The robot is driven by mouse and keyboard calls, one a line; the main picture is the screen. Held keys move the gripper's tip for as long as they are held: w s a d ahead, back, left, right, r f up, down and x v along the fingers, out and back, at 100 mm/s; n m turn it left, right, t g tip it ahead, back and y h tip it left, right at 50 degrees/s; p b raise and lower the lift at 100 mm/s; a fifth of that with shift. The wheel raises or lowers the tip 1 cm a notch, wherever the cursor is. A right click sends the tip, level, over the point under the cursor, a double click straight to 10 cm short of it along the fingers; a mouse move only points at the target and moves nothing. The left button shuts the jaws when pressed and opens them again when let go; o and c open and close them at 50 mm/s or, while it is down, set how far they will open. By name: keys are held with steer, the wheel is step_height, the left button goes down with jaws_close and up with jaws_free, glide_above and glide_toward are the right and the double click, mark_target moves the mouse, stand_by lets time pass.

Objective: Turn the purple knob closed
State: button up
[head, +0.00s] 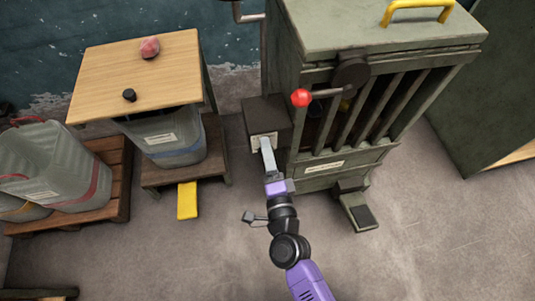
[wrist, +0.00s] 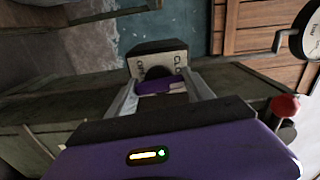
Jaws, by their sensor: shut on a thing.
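The purple knob (wrist: 154,86) shows in the wrist view as a bar-shaped handle in front of a dark round hub. It sits on a dark box with a pale label plate (wrist: 172,59), lettered at both sides; the right side reads "CLO" and the rest is hidden. The box (head: 264,115) is fixed to the left side of the green cabinet in the head view, where the knob is hidden. My gripper (head: 266,147) reaches up to the plate. In the wrist view its fingers (wrist: 160,92) are on either side of the knob, shut on it.
The green slatted cabinet (head: 322,185) stands right of my gripper, with a red ball-ended lever (head: 300,97) sticking out nearby. A wooden-topped table (head: 180,75) stands left, with a grey bin (head: 172,140) below. Open floor lies in front.

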steer(key=shift+f+m, duration=0.1)
steer(key=shift+m, duration=0.5)
steer(key=o, duration=1.4)
steer(key=shift+c, duration=0.2)
steer(key=shift+s, duration=0.1)
steer(key=v, duration=0.7)
steer(key=shift+s+b, duration=0.3)
steer(key=shift+b, duration=0.15)
steer(key=shift+d, duration=0.15)
